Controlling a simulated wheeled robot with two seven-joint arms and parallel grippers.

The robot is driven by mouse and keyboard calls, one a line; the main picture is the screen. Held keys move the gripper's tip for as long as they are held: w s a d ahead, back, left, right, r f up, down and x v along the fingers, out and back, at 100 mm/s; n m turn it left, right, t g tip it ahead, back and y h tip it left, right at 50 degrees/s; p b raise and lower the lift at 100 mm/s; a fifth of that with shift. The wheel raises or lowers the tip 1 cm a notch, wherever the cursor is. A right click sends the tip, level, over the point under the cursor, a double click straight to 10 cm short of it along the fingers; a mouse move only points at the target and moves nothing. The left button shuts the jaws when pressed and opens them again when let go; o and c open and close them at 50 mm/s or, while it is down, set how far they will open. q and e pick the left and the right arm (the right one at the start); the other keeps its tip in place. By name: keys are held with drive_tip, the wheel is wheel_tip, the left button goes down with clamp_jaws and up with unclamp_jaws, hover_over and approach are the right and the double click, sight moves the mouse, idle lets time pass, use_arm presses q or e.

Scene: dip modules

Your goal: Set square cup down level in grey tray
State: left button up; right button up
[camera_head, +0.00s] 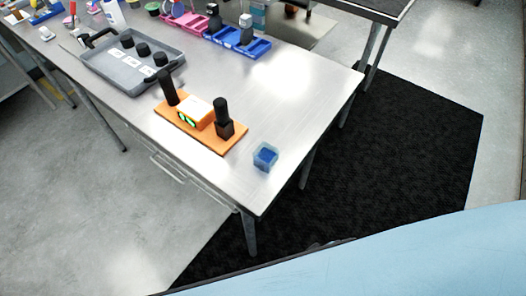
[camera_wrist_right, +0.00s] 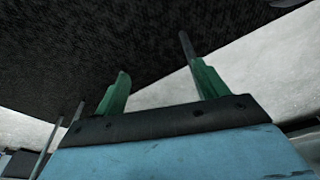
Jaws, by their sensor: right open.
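The square cup (camera_head: 265,157), translucent with blue inside, stands upright on the table near its front right corner. The grey tray (camera_head: 160,42) lies at the far left part of the table, with several black round pieces and white labels in it. My right gripper (camera_wrist_right: 157,68) shows in the right wrist view with its two green fingers apart and nothing between them. Dark mat and pale floor fill that view behind the fingers. My left gripper is not in view.
An orange board (camera_head: 205,130) with two black posts and an orange box sits between cup and tray. Blue (camera_head: 237,42) and pink (camera_head: 182,18) holders line the back edge. The table right of the board is mostly clear. A black mat (camera_head: 420,130) covers the floor.

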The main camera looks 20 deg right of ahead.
drive_tip(key=w+a+r+n+y+p, duration=0.1)
drive_tip(key=w+a+r+n+p, duration=0.15)
drive_tip(key=r, duration=0.95)
drive_tip(key=w+a+r+n+t+y+p, duration=0.1)
drive_tip(key=w+a+r, duration=0.25)
drive_tip(key=r, duration=0.85)
drive_tip(key=w+a+r+n+p, duration=0.1)
drive_tip(key=w+a+r+p, duration=0.2)
drive_tip(key=r, duration=0.9)
drive_tip(key=w+a+r+n+g+y, duration=0.1)
drive_tip(key=w+a+r+n, duration=0.5)
drive_tip(key=n, duration=0.3)
wheel_tip(320, 180, up, 4)
drive_tip(key=n+g+h, duration=0.2)
drive_tip(key=n+h, duration=0.2)
drive_tip(key=n, duration=0.5)
hover_over(266, 155)
drive_tip(key=s, duration=0.3)
drive_tip(key=f, duration=0.7)
drive_tip(key=shift+w+a+f, duration=0.2)
drive_tip(key=shift+w+f, duration=0.05)
drive_tip(key=shift+f, duration=0.05)
drive_tip(key=shift+w+a+f, duration=0.1)
drive_tip(key=shift+a+f, duration=0.05)
drive_tip(key=shift+f, duration=2.5)
drive_tip(key=c, duration=1.1)
